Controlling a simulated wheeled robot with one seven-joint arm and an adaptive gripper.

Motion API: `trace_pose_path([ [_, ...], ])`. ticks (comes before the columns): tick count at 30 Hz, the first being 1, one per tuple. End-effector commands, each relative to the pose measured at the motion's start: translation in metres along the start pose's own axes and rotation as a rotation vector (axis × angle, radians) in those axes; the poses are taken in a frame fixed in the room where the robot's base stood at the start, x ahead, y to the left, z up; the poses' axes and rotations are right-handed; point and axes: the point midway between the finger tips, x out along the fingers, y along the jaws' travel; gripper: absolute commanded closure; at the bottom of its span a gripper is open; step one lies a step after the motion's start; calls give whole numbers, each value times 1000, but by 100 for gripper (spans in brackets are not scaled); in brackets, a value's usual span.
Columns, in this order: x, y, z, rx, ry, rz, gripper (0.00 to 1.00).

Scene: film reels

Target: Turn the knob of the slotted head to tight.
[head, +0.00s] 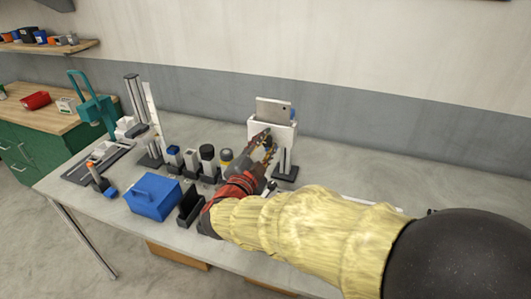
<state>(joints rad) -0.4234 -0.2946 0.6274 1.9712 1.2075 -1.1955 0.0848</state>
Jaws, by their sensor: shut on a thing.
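The slotted head (286,133) is a white block on a dark post and base on the right half of the bench. A light grey plate (273,107) stands upright in its top. My gripper (264,143) is at the head's front left face, its fingers closed there. The knob is hidden by the fingers, so its turn position cannot be read. A small blue part shows at the plate's right edge.
A blue box (153,196) and a black open bin (190,207) stand left of my arm. Several small capped blocks stand in a row behind them. A tall grey column (138,110) and a teal press (88,98) are further left. The bench's right side is mostly clear.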

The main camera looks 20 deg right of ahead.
Motion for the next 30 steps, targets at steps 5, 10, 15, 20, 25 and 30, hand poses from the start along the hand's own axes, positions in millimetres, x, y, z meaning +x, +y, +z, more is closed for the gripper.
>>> trace_pose_path([
  [5,0,4,4,167,-1,0,100],
  [10,0,5,4,329,0,0,100],
  [15,0,4,3,490,-1,0,100],
  [20,0,4,3,640,0,1,100],
  [25,0,3,2,801,-1,1,100],
  [30,0,2,2,955,-1,2,100],
])
